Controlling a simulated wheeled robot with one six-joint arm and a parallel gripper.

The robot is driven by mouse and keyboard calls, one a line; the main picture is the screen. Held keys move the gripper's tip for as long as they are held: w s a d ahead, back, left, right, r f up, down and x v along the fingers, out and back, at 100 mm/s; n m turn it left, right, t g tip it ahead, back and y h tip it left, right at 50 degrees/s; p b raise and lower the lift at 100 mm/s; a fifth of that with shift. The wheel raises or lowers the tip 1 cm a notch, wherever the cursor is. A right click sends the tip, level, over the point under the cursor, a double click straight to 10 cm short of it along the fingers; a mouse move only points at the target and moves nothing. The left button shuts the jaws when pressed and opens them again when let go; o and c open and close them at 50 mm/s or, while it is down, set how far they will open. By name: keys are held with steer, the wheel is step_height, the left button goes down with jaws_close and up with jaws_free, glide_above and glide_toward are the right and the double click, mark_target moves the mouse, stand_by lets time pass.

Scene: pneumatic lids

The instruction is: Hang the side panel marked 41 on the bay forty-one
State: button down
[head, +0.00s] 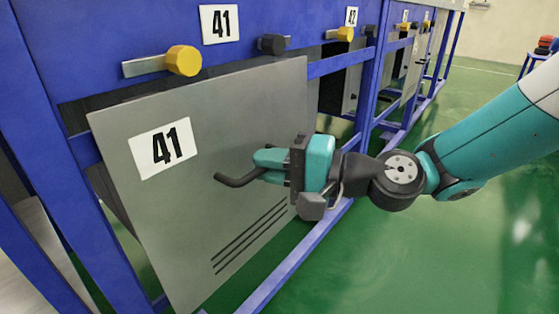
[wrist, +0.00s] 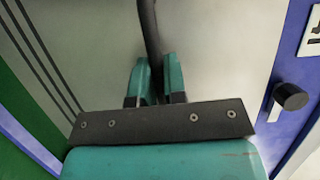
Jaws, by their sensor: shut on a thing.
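The grey side panel marked 41 (head: 225,140) stands in front of the opening of bay forty-one, tilted against the blue frame. It carries a white 41 label and several dark slots. My gripper (head: 262,166) is shut on the panel's dark bar handle (head: 232,181). In the wrist view the handle (wrist: 150,40) runs between the teal fingertips (wrist: 157,80). The bay's white 41 plate (head: 220,24) is on the blue beam (head: 110,30) above. A yellow knob (head: 184,60) and a black knob (head: 272,44) sit just above the panel's top edge. Whether that edge touches the frame is unclear.
Bay 42 (head: 351,16) adjoins on the right, with its own yellow knob (head: 344,34). Blue uprights and a low blue rail (head: 295,256) border the bay. The green floor (head: 440,250) to the right is open. A stool with red things (head: 543,45) stands far right.

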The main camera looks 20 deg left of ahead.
mark_target(247, 172)
steer(key=shift+w+a+f, duration=0.4)
steer(key=shift+a+f, duration=0.4)
steer(key=shift+a, duration=0.05)
steer(key=shift+f+b, duration=0.35)
stand_by(0.5)
steer(key=c, duration=1.1)
jaws_free()
steer(key=shift+f, duration=0.1)
steer(key=shift+d, duration=0.1)
